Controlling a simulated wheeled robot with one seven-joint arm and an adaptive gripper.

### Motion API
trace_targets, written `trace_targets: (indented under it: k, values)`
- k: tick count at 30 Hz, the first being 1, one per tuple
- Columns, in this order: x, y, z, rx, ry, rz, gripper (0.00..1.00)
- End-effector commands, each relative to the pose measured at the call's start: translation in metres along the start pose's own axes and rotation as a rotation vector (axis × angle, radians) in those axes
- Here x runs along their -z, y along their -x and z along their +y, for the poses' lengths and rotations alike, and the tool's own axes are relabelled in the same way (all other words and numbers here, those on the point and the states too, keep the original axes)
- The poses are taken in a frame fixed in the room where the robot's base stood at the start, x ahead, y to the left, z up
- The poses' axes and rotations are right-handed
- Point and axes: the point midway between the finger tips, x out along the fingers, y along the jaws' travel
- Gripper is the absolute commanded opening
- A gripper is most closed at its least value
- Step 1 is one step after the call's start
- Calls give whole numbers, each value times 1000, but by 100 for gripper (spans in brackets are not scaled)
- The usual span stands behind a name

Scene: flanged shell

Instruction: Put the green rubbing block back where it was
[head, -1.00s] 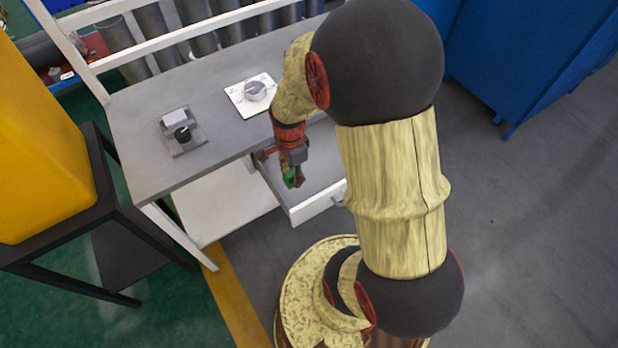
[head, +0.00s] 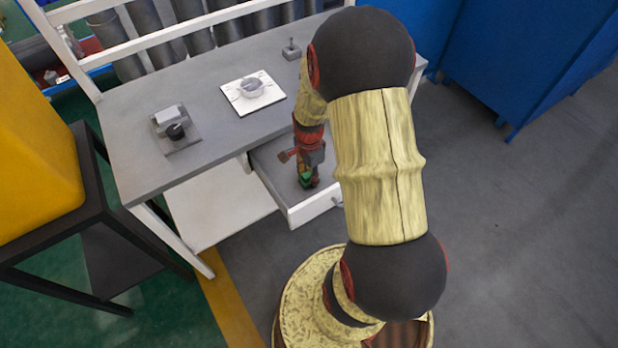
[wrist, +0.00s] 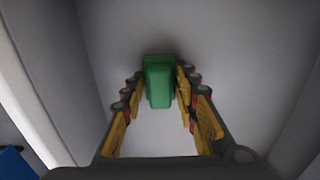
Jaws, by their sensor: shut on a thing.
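The green rubbing block (wrist: 159,82) is between the fingertips of my gripper (wrist: 160,88) in the wrist view. My gripper is shut on it. In the head view my gripper (head: 306,180) points down inside the open drawer (head: 312,207) under the grey table, and a bit of the green block (head: 305,181) shows at its tip. The drawer floor (wrist: 235,60) lies close below the block in the wrist view. I cannot tell whether the block touches it.
On the grey table (head: 200,80) stand a white plate with a round grey part (head: 252,87), a tray with a black knob (head: 176,131) and a small grey block with a peg (head: 291,49). Drawer walls surround my gripper. A yellow cabinet (head: 40,150) stands left.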

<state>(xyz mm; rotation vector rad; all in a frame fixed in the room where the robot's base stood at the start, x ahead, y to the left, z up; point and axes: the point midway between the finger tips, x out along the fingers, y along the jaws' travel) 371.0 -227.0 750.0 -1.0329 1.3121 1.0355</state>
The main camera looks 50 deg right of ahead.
Motion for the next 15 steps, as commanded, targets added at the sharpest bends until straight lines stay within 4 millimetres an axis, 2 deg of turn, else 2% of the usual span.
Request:
trace_targets:
  k: [9,10,15]
  values:
    - [0,-1,-1,2,0,1,2]
    - [0,-1,-1,2,0,1,30]
    - [0,-1,-1,2,0,1,40]
